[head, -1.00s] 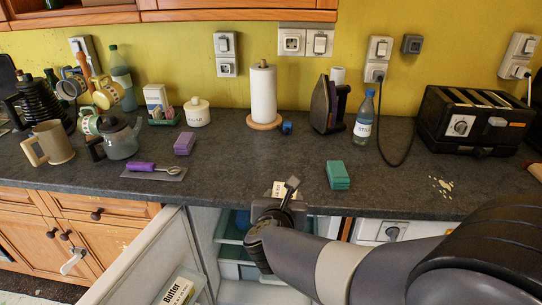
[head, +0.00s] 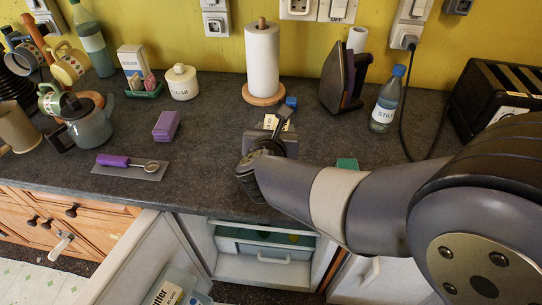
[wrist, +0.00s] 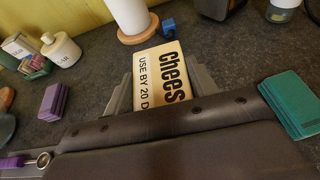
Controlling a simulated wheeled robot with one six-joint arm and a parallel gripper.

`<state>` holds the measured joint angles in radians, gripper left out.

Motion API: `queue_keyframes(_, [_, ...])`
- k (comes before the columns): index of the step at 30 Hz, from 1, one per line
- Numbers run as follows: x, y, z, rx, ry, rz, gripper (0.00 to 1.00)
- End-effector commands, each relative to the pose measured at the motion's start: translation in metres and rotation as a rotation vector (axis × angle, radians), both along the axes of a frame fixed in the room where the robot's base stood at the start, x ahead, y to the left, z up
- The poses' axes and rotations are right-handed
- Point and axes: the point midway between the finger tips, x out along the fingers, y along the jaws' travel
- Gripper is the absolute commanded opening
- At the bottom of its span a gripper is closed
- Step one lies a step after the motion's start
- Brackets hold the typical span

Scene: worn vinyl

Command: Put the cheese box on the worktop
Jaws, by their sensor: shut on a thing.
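The cheese box (wrist: 161,77) is a cream block with black lettering that reads "Chees" and "USE BY 20 D" in the wrist view. My gripper (wrist: 160,88) is shut on it, a grey finger on each side. In the head view the box (head: 272,122) shows only as a small pale patch beyond my gripper (head: 277,128), which hides most of it. The box is over the dark grey worktop (head: 215,160); I cannot tell whether it touches the surface.
A paper towel roll (head: 262,60) and a small blue object (head: 291,101) stand behind the box. Purple sponges (head: 166,125) lie left, a green block (wrist: 287,104) right. An iron (head: 340,80) and bottle (head: 386,100) stand back right. The fridge (head: 262,250) is open below.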

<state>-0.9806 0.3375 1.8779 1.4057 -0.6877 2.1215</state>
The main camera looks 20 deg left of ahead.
Motion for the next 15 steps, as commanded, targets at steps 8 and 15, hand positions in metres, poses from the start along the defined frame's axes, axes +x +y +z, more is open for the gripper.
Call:
queue_keyframes(8, [0.0, 0.0, -0.05, -0.005, 0.002, 0.001, 0.24])
queue_keyframes(15, [0.0, 0.0, -0.077, -0.006, 0.003, 0.001, 0.24])
